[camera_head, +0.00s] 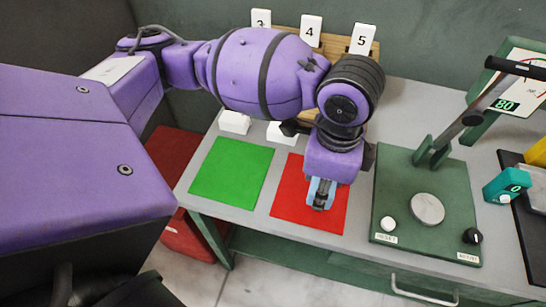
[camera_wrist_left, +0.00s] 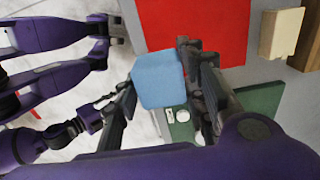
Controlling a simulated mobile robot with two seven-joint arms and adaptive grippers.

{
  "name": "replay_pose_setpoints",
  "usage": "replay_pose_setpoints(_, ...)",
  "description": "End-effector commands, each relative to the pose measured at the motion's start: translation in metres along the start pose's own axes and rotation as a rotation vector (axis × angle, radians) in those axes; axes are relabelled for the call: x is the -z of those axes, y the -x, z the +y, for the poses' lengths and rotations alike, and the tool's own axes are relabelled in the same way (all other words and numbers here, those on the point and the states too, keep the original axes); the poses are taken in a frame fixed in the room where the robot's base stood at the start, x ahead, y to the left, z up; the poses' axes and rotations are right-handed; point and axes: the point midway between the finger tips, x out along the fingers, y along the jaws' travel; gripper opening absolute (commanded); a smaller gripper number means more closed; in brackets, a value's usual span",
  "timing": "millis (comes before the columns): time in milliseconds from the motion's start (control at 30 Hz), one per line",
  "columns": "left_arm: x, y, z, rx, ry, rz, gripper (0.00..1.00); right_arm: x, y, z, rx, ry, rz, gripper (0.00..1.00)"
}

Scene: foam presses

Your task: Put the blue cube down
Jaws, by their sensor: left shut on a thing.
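In the head view my left gripper (camera_head: 320,200) points down over the front part of the red mat (camera_head: 285,205). It is shut on the blue cube (camera_wrist_left: 158,80), which shows between the two fingers in the left wrist view. In the head view only light blue slivers show around the fingers. The wrist view shows the red mat (camera_wrist_left: 215,25) beyond the cube. I cannot tell whether the cube touches the mat. My right gripper cannot be made out.
A green mat (camera_head: 232,170) lies left of the red one. A green press (camera_head: 425,190) with a round plate and knobs stands close on the right. White blocks (camera_head: 234,122) and numbered cards (camera_head: 362,38) stand behind. A teal device (camera_head: 507,185) is far right.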

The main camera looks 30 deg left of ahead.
Motion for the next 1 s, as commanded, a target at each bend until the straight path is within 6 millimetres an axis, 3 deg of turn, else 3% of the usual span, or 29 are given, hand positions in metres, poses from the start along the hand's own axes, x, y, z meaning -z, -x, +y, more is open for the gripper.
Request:
replay_pose_setpoints(100, -0.007, -0.018, -0.029, -0.005, 0.008, -0.004, 0.17, -0.005, -0.002, 0.001, -0.003, 0.001, -0.005, 0.4)
replay_pose_setpoints(333, -0.012, -0.057, -0.059, -0.006, 0.005, -0.003, 0.17, 0.009, -0.01, 0.004, -0.009, 0.001, 0.028, 0.4)
replay_pose_setpoints(633, -0.014, -0.073, -0.074, -0.003, 0.004, -0.002, 0.17, 0.005, -0.011, 0.004, -0.013, -0.007, 0.025, 0.4)
replay_pose_setpoints(833, -0.015, -0.102, -0.075, -0.002, 0.003, -0.002, 0.17, -0.004, -0.012, 0.004, -0.014, -0.005, 0.012, 0.4)
replay_pose_setpoints(1000, -0.014, -0.102, -0.076, 0.001, 0.002, 0.0, 0.17, -0.003, -0.011, 0.005, -0.014, -0.002, 0.013, 0.4)
